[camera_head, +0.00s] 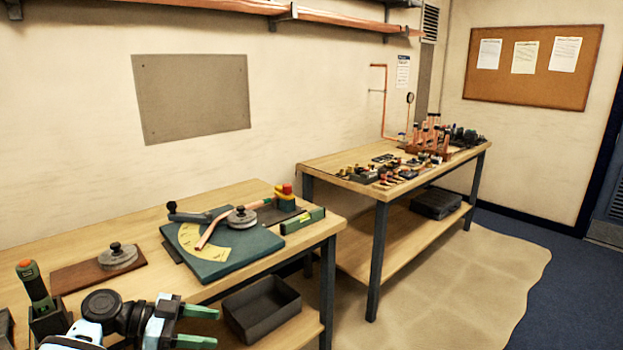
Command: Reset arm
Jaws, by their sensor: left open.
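My left gripper (212,327) is at the bottom left, with its two green fingers apart and nothing between them. It is in front of the near workbench (130,220), left of a dark open bin (262,310) on the lower shelf. On that bench a copper tube (212,228) lies on a green bending board (220,250) with a yellow angle scale and a round knobbed disc (242,217). My right gripper is not in view.
A brown board with a knobbed disc (118,256) and a green-handled tool (35,286) are left on the near bench. A green level (303,221) lies at its right end. The far bench (330,165) holds several fittings and upright copper pipes. Floor at right is clear.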

